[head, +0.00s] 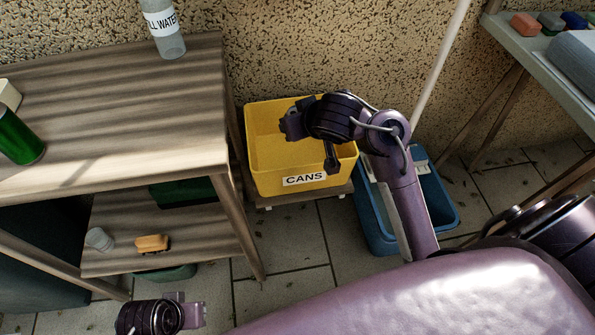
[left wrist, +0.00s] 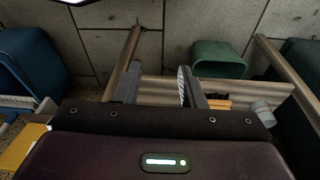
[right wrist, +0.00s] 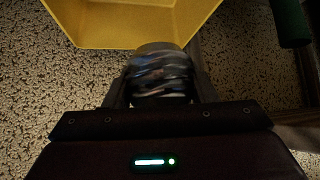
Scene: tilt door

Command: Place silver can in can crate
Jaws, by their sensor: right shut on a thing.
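The yellow can crate (head: 267,165), labelled CANS, stands on a low stand beside the wooden table. My right gripper (head: 292,124) is over it in the head view. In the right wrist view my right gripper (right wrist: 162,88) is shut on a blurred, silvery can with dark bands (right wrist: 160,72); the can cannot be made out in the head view. The crate's yellow rim (right wrist: 135,44) lies just beyond the can. My left gripper (head: 190,313) is low at the bottom left; in the left wrist view its fingers (left wrist: 160,88) are apart and empty.
A blue bin (head: 375,225) stands right of the crate. The table (head: 110,110) holds a green can (head: 20,138) and a water bottle (head: 166,35).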

